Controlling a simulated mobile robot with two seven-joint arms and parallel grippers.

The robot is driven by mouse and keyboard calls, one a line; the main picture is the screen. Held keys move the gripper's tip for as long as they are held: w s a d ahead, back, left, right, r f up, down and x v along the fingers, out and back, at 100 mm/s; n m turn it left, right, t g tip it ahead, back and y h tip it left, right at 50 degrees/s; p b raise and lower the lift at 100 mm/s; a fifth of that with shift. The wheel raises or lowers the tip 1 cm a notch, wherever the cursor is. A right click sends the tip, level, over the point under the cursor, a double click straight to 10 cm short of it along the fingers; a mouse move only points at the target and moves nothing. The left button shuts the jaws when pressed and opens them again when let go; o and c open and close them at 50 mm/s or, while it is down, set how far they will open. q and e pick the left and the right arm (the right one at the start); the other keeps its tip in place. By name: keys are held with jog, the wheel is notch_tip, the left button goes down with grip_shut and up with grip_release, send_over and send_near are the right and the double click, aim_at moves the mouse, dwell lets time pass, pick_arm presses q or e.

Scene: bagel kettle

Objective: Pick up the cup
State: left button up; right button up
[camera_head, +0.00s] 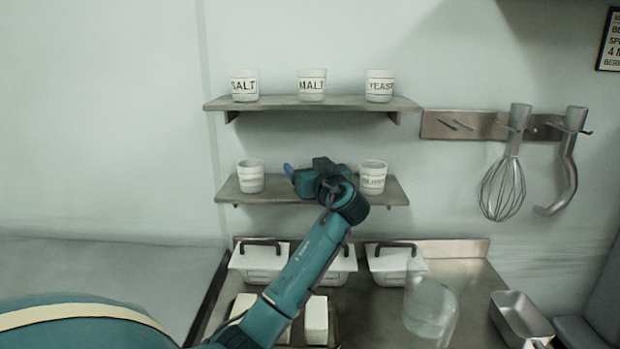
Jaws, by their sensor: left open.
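Several white labelled cups stand upright on two wall shelves. The upper shelf (335,103) holds the SALT cup (244,87), the MALT cup (312,86) and the YEAST cup (380,87). The lower shelf (232,193) holds a cup (250,177) at the left and another cup (372,179) at the right, their labels too small to read surely. My left gripper (300,175) is open in front of the lower shelf, between these two cups and closer to the right one. It holds no visible cup. My arm hides the middle of that shelf. My right gripper is out of view.
White lidded containers (396,266) with dark handles stand on the metal counter (470,275) below. A clear vessel (430,312) and an empty metal pan (521,318) are at the right. A whisk (503,188) and a hook (568,170) hang from a wall rail (462,125).

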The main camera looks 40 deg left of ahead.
pick_arm(q)
jog(key=shift+c, duration=0.4)
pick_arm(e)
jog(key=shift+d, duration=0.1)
pick_arm(q)
jog(key=c, duration=1)
jog(key=shift+o, duration=0.2)
jog(key=shift+r, duration=0.1)
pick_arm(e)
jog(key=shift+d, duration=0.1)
